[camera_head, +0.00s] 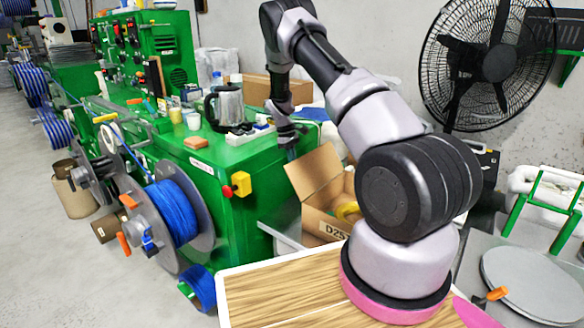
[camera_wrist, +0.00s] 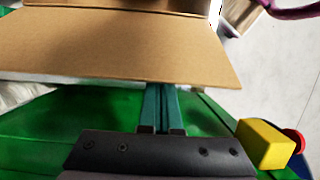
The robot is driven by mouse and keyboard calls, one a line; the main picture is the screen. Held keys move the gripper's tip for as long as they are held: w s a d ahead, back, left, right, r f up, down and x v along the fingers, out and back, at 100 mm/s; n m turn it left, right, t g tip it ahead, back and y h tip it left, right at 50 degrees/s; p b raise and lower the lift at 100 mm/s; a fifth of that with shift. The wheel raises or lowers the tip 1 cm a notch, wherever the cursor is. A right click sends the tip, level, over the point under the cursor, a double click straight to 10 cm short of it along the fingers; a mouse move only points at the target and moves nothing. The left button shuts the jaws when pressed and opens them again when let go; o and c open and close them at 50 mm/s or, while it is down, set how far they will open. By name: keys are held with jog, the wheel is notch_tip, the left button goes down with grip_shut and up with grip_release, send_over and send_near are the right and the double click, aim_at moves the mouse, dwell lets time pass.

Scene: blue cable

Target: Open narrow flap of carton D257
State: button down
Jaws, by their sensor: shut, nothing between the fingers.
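The carton D257 (camera_head: 318,222) is a brown cardboard box beside the green machine, with part of its label showing. A flap (camera_head: 313,171) stands up and leans outward on its left side. My arm hides the carton's right part, so I cannot tell how the flaps there stand. My gripper (camera_head: 290,137) is above and left of that flap, by the machine's edge. In the wrist view the gripper's teal fingers (camera_wrist: 160,90) are together and empty. Their tips are at the near edge of a wide cardboard flap (camera_wrist: 125,48); I cannot tell whether they touch it.
A yellow switch box (camera_head: 241,184) with a red button sticks out from the green machine (camera_head: 215,160), close to my gripper at right in the wrist view (camera_wrist: 262,145). A kettle (camera_head: 226,108) stands on the machine top. A large fan (camera_head: 490,62) is at the back right.

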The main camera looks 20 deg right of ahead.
aim_at(304, 175)
jog(key=shift+s+d+r+t+y, duration=0.3)
jog(key=shift+s+d+r+t, duration=0.3)
jog(key=shift+s+r, duration=0.35)
jog(key=shift+s+d+r+t+y, duration=0.3)
jog(key=shift+s+d+r+t, duration=0.3)
jog(key=shift+s, duration=0.4)
jog(key=shift+r, duration=0.1)
jog(key=shift+r, duration=0.1)
